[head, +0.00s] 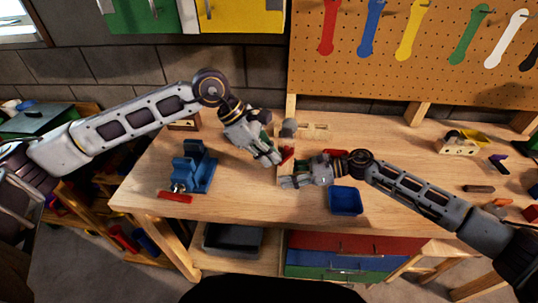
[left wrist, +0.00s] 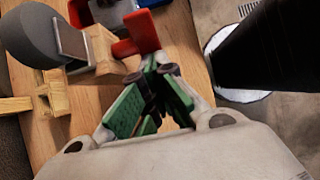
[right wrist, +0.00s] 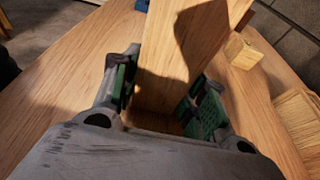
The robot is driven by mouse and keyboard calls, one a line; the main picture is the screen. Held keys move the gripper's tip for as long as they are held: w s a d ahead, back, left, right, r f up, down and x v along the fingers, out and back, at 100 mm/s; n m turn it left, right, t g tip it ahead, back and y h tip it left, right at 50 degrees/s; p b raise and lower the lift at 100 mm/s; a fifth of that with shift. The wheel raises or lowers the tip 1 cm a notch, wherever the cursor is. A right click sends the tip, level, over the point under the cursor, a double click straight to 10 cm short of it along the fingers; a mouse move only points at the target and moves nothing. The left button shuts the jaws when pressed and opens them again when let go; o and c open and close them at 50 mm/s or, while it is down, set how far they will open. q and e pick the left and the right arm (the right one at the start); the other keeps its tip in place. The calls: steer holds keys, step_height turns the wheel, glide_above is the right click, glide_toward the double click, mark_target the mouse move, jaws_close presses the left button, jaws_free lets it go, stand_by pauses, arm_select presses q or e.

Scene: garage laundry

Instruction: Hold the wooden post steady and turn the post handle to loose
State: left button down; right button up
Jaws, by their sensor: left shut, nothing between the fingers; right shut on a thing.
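The wooden post (right wrist: 185,55) stands between the green-padded fingers of my right gripper (right wrist: 160,95), which is shut on it. In the head view my right gripper (head: 288,182) is low over the bench, and the post is mostly hidden. The red post handle (head: 287,153) is just right of my left gripper (head: 274,159). In the left wrist view the red handle (left wrist: 138,38) lies just beyond the fingertips of my left gripper (left wrist: 158,72). That gripper is shut and empty; I cannot tell whether it touches the handle.
A blue vise (head: 195,168) with a red bar stands left on the workbench (head: 240,207). A blue tray (head: 345,202) sits near the front edge. A grey rounded thing (head: 289,128) is behind the grippers. A toy truck (head: 460,144) and loose pieces lie at right.

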arm_select(q)
steer(key=shift+d+f+h, duration=0.1)
steer(key=shift+f+h, duration=0.4)
steer(key=shift+h, duration=0.7)
steer(key=shift+d+f+h, duration=0.1)
steer(key=shift+f+h, duration=0.4)
steer(key=shift+h, duration=0.7)
steer(key=shift+d+f+h, duration=0.2)
steer(key=shift+f+h, duration=0.1)
steer(key=shift+h, duration=0.6)
steer(key=shift+d+f+h, duration=0.2)
steer(key=shift+f+h, duration=0.1)
steer(key=shift+h, duration=0.6)
steer(key=shift+d+f, duration=0.2)
steer(key=shift+x, duration=1.35)
steer(key=shift+a+f, duration=0.15)
steer(key=shift+a, duration=0.05)
steer(key=v, duration=1.1)
steer(key=shift+a, duration=0.4)
